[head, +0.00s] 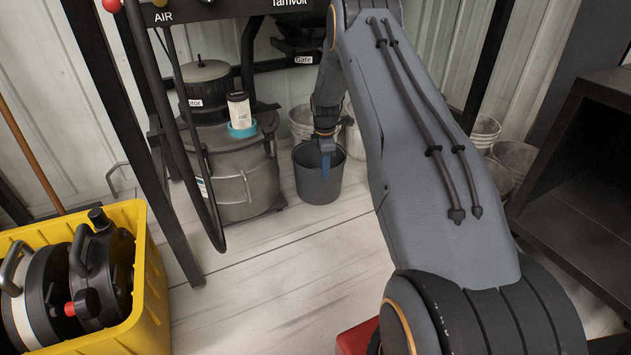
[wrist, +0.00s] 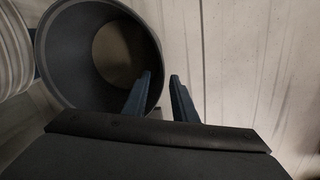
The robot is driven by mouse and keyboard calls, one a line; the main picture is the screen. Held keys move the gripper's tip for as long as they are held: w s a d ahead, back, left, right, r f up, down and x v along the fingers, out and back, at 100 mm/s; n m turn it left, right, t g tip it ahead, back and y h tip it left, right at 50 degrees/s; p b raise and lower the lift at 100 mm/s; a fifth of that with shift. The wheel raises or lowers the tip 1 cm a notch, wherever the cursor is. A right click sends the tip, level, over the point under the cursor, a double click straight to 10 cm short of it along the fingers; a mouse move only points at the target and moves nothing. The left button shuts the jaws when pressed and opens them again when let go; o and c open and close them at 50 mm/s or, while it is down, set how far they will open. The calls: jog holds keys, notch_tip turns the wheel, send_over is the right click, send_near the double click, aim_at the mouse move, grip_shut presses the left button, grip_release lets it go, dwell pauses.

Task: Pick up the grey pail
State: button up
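The grey pail (head: 316,187) stands upright on the pale floor in the head view, right of the large grey tank. In the wrist view the pail (wrist: 68,52) fills the upper left, and I look into its open mouth. My gripper (head: 326,170) points down at the pail's mouth.
A grey tank (head: 238,165) stands close left of the pail. A pale bucket (head: 302,121) is behind it, and clear buckets (head: 515,157) stand at the right. A black shelf (head: 585,170) is far right, a yellow crate (head: 150,300) front left. Floor before the pail is clear.

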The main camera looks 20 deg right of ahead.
aim_at(322, 190)
jog(key=shift+w+a+f, duration=0.1)
jog(key=shift+f, duration=0.25)
jog(key=f+b, duration=0.1)
jog(key=f, duration=0.1)
jog(key=f+b, duration=0.3)
jog(key=f, duration=0.2)
jog(key=shift+w+f, duration=0.1)
jog(key=shift+w, duration=0.2)
grip_shut()
dwell(1.0)
